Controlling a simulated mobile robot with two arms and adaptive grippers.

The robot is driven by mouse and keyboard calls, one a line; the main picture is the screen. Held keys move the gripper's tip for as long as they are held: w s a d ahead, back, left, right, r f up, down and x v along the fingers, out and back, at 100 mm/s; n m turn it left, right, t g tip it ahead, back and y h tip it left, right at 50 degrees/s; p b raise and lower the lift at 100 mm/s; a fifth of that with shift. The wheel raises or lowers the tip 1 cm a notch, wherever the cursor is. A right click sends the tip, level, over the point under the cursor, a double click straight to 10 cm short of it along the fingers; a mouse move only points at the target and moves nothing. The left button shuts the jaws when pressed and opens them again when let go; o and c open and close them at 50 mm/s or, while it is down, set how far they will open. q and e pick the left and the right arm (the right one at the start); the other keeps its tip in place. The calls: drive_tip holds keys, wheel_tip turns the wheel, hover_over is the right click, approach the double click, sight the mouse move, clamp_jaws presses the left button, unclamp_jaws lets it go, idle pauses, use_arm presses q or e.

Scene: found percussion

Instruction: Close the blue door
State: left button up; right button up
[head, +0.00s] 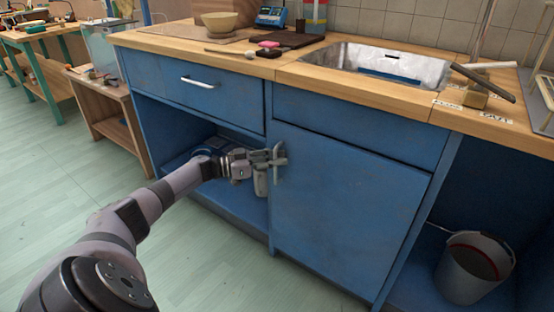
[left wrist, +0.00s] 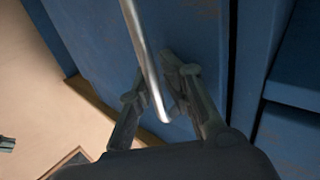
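The blue door (head: 345,215) is below the sink, at the middle of the blue cabinet. It looks flush or nearly flush with the front; a small gap is hard to judge. Its metal handle (head: 279,165) is upright near the door's left edge. My left gripper (head: 272,158) is at this handle. In the left wrist view, the handle (left wrist: 143,45) runs between the two fingers of the left gripper (left wrist: 160,85), which look closed against it from both sides. The blue door (left wrist: 195,30) fills the view behind them. My right gripper is not in view.
An open compartment (head: 205,190) lies left of the door, under a drawer (head: 215,100) with a handle. A metal bucket (head: 470,268) stands in the open space at right. The sink (head: 385,65) is in the wooden counter above. The green floor (head: 215,265) in front is clear.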

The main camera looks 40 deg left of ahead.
use_arm(q)
drive_tip(key=v, duration=1.2)
